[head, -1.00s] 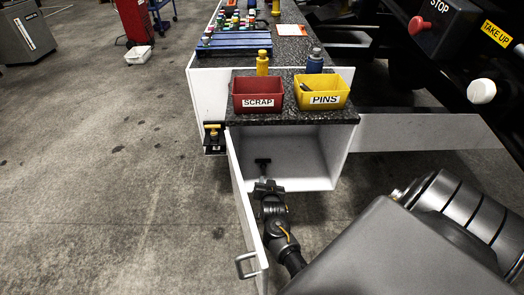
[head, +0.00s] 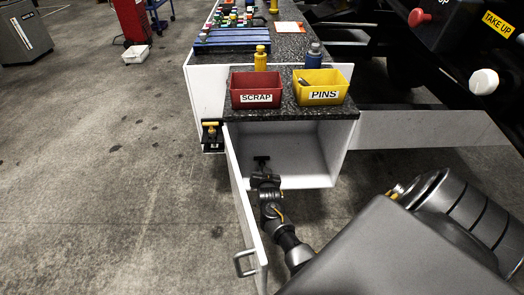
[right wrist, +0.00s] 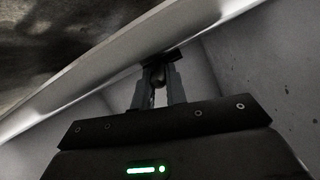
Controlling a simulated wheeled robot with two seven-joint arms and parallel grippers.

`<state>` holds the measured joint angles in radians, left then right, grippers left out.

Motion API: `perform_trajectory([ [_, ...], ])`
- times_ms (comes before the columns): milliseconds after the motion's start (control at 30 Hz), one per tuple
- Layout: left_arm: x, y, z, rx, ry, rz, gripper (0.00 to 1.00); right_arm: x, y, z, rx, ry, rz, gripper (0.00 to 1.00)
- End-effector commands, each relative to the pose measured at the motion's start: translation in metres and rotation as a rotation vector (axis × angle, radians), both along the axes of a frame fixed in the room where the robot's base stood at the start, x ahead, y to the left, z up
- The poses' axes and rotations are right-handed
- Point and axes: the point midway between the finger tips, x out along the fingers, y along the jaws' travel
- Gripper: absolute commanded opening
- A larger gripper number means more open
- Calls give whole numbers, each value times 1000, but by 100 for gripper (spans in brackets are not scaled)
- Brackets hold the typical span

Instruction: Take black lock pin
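The black lock pin (head: 262,160) has a dark T-shaped handle and shows inside the open white cabinet (head: 320,187), near the inner side of its door. My right gripper (head: 264,172) reaches in from the front, just short of the handle in the head view. In the right wrist view its two fingers (right wrist: 157,80) stand apart on either side of the pin's rounded dark stem, with the crossbar (right wrist: 162,59) beyond the tips. Whether the fingers touch the stem is not clear. The pin's lower part is hidden. My left gripper is out of view.
The open cabinet door (head: 244,205) stands close along the left of my right arm. On the counter above are a red SCRAP bin (head: 256,87) and a yellow PINS bin (head: 328,82). A yellow T-handled pin (head: 210,125) sits in a black bracket outside the cabinet.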

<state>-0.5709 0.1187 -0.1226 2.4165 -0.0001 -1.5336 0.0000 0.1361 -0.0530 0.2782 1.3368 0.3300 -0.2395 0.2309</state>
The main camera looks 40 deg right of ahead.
Motion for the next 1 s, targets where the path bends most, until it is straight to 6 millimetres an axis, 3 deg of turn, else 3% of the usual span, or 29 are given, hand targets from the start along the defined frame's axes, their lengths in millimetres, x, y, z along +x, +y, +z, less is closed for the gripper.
perform_trajectory([
  [100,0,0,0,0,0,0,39,0,0,0,0,0,0,0],
  [467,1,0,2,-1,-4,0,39,0,0,6,0,-2,0,0],
  [800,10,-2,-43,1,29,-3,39,0,0,69,-1,-4,0,0],
  [1000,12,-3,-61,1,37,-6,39,0,1,95,0,-2,0,0],
])
